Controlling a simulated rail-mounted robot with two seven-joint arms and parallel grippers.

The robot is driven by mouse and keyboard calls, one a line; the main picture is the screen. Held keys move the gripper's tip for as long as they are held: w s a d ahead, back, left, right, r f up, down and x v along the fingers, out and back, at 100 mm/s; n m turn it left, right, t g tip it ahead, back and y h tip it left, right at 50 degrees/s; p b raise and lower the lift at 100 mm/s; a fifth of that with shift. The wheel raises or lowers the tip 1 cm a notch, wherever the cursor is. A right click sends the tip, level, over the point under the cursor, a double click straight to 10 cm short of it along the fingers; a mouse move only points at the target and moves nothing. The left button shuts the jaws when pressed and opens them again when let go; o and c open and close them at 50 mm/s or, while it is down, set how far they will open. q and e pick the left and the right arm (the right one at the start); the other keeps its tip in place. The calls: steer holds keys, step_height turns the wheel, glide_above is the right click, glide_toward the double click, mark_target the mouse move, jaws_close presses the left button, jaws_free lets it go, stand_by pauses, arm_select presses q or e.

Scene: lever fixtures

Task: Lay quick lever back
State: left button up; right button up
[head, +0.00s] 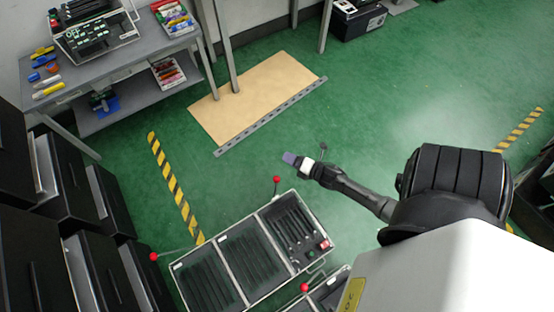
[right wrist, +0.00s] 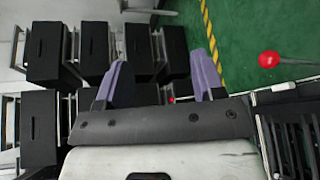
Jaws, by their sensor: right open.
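A black lever fixture with metal frames (head: 250,213) and several slatted panels stands on the green floor. One lever with a red ball knob (head: 276,180) rises at its back edge. Another red knob (head: 154,257) sits on a long thin rod reaching left. A third red knob (head: 304,287) is at the front. I cannot tell which is the quick lever. My right gripper (head: 289,158) is in the air near the back knob, apart from it. In the right wrist view its purple fingers (right wrist: 158,80) are open with nothing held. A red knob (right wrist: 268,59) shows right of them. My left gripper is not in view.
A grey workbench (head: 130,52) with tools stands at the back left. Black drawer cabinets (head: 62,183) line the left side. A tan board (head: 262,88) lies on the floor behind the fixture. Green floor is free right of the board.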

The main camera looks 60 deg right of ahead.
mark_target(277, 179)
steer(key=s+d+f+n+t+y+b, duration=0.1)
steer(key=s+f+n+y+b, duration=0.3)
steer(key=f+b, duration=0.6)
steer(key=s+d+f+n+t+y+b, duration=0.15)
steer(key=s+f+n+b, duration=0.4)
steer(key=f, duration=0.75)
steer(key=shift+n+g+y, duration=0.25)
steer(key=b+x, duration=0.2)
steer(key=x, duration=0.5)
steer(key=b+x, duration=0.3)
steer(key=x, duration=0.5)
steer(key=shift+w+a+r, duration=0.15)
steer(key=shift+w+r, duration=0.1)
steer(key=shift+w, duration=0.05)
steer(key=shift+c, duration=0.3)
steer(key=c, duration=1)
jaws_close()
